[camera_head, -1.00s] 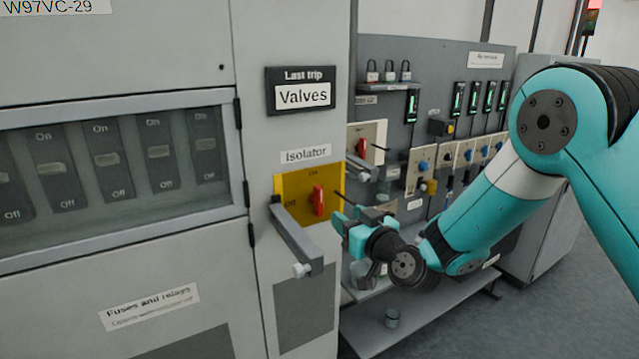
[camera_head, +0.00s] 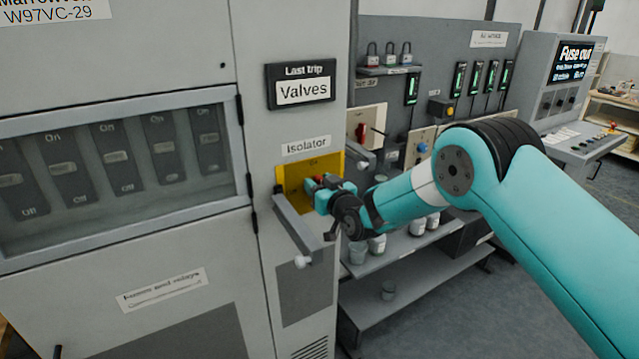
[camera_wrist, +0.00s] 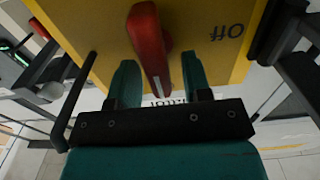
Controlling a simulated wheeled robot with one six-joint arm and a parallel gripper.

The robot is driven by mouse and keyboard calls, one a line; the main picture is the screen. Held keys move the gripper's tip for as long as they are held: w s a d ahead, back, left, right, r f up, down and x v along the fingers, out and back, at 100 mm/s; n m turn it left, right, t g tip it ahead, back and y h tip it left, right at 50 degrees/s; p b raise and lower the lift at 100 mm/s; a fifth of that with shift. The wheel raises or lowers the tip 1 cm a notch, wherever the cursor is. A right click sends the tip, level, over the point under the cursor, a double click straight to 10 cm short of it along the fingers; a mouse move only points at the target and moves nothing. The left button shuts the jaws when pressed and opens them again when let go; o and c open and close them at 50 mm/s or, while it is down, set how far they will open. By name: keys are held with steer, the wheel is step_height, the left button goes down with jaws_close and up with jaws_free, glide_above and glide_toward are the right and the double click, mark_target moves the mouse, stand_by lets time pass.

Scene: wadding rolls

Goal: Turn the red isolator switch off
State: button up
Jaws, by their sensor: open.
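The red isolator switch (camera_wrist: 148,45) stands out from a yellow plate (camera_wrist: 90,25) and lies between my gripper's fingers in the wrist view. My gripper (camera_wrist: 158,80) is open, one teal finger on each side of the red handle, with a visible gap on the right side. In the head view, my gripper (camera_head: 322,184) is at the yellow plate (camera_head: 293,200) under the "Isolator" label (camera_head: 307,145) and hides most of the switch. The word "Off" (camera_wrist: 227,32) shows upside down beside the handle in the wrist view.
A second red switch (camera_head: 362,132) is on a cream plate to the right. Shelves with several cups (camera_head: 377,243) stand below right. Open floor lies at the right.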

jaws_close()
